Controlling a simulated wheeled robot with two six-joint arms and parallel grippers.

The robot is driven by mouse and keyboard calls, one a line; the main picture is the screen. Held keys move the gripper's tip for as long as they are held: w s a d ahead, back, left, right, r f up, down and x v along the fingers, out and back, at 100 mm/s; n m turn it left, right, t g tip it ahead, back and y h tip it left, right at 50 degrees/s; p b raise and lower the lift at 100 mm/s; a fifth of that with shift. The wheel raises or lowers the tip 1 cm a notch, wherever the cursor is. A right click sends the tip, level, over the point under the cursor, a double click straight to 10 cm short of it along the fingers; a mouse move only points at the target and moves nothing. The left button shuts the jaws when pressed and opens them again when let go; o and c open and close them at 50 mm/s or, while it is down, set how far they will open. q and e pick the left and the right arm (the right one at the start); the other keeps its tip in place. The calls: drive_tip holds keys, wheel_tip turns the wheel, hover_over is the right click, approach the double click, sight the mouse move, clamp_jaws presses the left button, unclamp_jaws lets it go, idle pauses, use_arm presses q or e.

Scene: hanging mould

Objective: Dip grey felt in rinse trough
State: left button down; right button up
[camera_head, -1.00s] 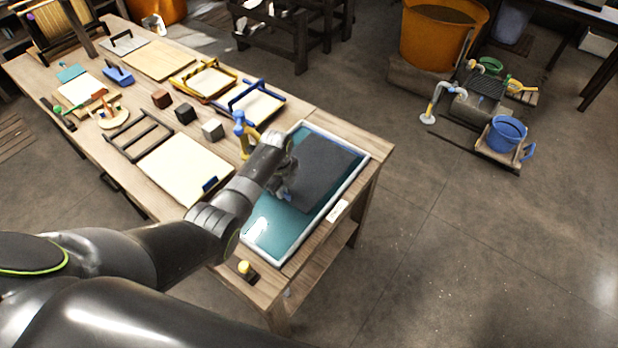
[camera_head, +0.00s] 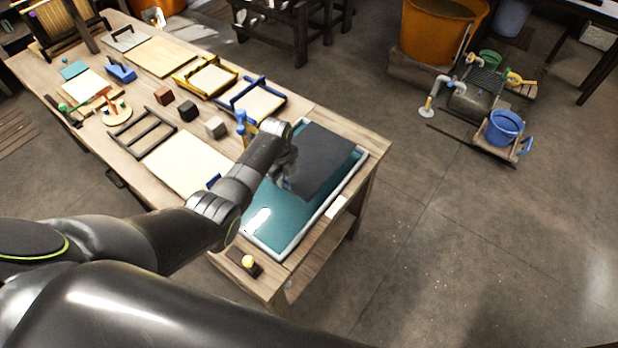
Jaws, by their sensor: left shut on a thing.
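The rinse trough is a white-rimmed tray (camera_head: 312,238) with teal liquid, set at the near right end of the long wooden table. The grey felt is a dark flat sheet (camera_head: 322,160) over the far half of the trough. My left gripper (camera_head: 287,183) is shut on the felt's left edge, with its fingers partly hidden by my wrist. The sheet looks slightly tilted; whether it touches the liquid is hard to tell. Teal liquid shows along its right side and in the near half. My right gripper is not in view.
Left of the trough are a pale board (camera_head: 187,162), a dark rack (camera_head: 147,138), small cubes (camera_head: 215,127) and blue (camera_head: 257,98) and yellow (camera_head: 207,76) frames. A yellow knob (camera_head: 248,261) sits at the near table edge.

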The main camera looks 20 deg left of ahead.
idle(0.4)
use_arm(q)
wheel_tip(320, 180, up, 3)
drive_tip(key=p, duration=0.3)
drive_tip(key=shift+f, duration=0.1)
drive_tip(key=shift+r, duration=0.7)
drive_tip(key=shift+f, duration=0.1)
